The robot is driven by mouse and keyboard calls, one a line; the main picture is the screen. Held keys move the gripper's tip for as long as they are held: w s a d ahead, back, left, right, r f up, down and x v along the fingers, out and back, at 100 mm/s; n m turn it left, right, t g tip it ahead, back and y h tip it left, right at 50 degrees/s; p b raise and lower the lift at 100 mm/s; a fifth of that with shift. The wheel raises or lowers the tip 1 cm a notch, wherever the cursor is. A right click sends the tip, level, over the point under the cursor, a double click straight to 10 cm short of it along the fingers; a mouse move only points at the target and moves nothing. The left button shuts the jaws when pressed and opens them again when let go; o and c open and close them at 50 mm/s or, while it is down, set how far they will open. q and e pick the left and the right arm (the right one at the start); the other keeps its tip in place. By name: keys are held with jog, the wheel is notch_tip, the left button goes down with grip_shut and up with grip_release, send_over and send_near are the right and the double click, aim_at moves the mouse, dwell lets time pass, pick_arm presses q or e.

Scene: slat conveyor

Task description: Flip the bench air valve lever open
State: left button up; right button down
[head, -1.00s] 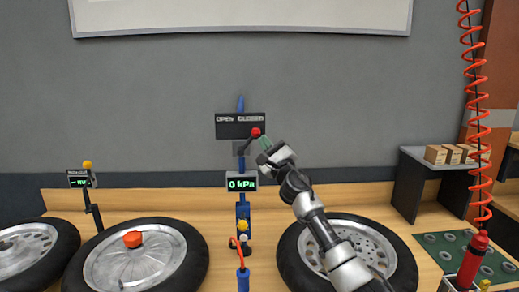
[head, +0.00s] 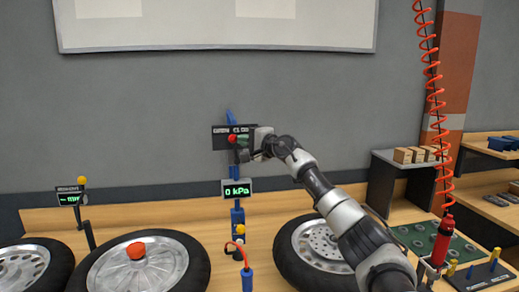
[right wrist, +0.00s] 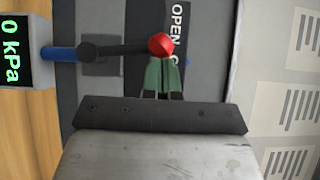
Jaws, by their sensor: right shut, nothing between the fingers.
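The air valve's black lever with a red knob (head: 232,139) stands about upright in front of the dark OPEN/CLOSED sign (head: 218,143) on the blue air pipe. In the right wrist view, turned sideways, the red knob (right wrist: 161,44) lies by the end of the OPEN lettering. My right gripper (head: 241,144) is shut and empty. Its green fingertips (right wrist: 162,72) are at the knob's right side and seem to touch it. The gauge (head: 237,188) below reads 0 kPa. My left gripper is not in view.
Wheels (head: 140,270) lie along the wooden bench, one (head: 300,255) below my right arm. A small stand display (head: 69,196) is at left. A coiled red hose (head: 433,100) hangs at right near a shelf with wooden blocks (head: 403,155).

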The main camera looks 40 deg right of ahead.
aim_at(232, 139)
jog(key=shift+w+a+n+g, duration=0.2)
jog(key=shift+w+a, duration=0.15)
jog(key=shift+a, duration=0.3)
jog(key=shift+w+a+n+g, duration=0.1)
jog(key=shift+w+a+n, duration=0.1)
jog(key=shift+w+a, duration=0.3)
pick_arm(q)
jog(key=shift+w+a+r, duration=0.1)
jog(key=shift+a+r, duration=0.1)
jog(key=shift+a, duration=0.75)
pick_arm(e)
jog(key=shift+a, duration=0.3)
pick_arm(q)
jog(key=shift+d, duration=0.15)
pick_arm(e)
jog(key=shift+w+a, duration=0.15)
jog(key=shift+a, duration=0.1)
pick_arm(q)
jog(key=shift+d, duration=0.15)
pick_arm(e)
jog(key=shift+r, duration=0.2)
